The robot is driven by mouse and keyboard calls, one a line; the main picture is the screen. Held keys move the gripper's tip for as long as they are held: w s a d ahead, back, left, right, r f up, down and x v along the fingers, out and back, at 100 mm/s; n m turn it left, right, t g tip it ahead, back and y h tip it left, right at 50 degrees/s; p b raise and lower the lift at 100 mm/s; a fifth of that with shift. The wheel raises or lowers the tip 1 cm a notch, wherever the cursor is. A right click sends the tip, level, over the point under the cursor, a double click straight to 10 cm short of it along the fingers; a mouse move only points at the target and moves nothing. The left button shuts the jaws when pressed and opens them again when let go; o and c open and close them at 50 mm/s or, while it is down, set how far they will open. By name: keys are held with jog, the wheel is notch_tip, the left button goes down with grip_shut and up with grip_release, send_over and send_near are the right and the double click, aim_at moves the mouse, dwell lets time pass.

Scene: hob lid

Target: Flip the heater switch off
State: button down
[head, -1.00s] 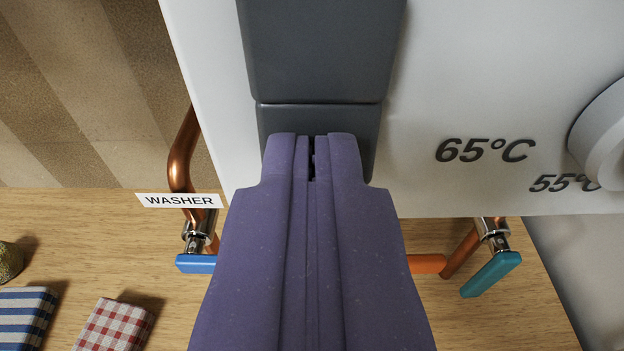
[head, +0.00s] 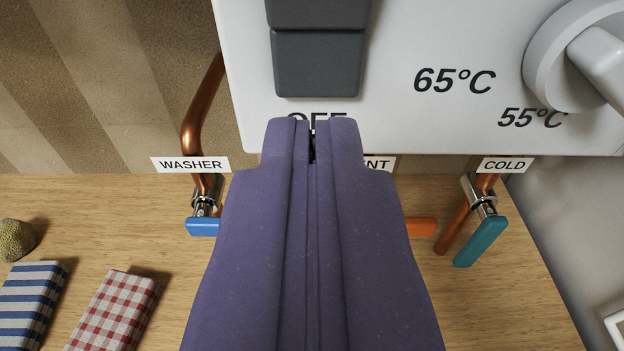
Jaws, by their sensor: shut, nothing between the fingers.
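The heater switch is a dark grey two-part rocker (head: 318,64) on the front of the white heater panel (head: 400,40), at the top of the view. Its upper part is cut off by the picture's edge. The word OFF stands on the panel just below the rocker, partly hidden by my gripper. My purple gripper (head: 312,128) is shut and empty. Its tips appear below the rocker, over the OFF label, and apart from the rocker in the picture. I cannot tell for sure which half of the rocker is pressed in.
A grey dial (head: 560,60) is at right, by 65°C and 55°C marks. Below the heater are copper pipes with blue (head: 203,227), orange (head: 422,227) and teal (head: 480,242) valve handles. Striped (head: 30,300) and checked (head: 112,312) cloths lie on the wooden top at left.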

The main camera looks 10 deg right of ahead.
jog(key=f+p+v, duration=0.1)
jog(key=v, duration=0.9)
jog(key=shift+f+p, duration=0.3)
jog(key=shift+p, duration=0.05)
jog(key=a+r+y, duration=0.1)
jog(key=a+r, duration=0.2)
jog(key=r, duration=0.7)
jog(key=a+r, duration=0.2)
jog(key=r, duration=0.8)
jog(key=s+a+r+n+y, duration=0.1)
jog(key=s+a+r, duration=0.2)
jog(key=s+r, duration=0.3)
jog(key=s+a+r+n+y, duration=0.1)
jog(key=s+a+r, duration=0.2)
jog(key=s+r, duration=0.3)
notch_tip(320, 180, up, 4)
jog(key=shift+f+g, duration=0.15)
jog(key=shift+g, duration=0.15)
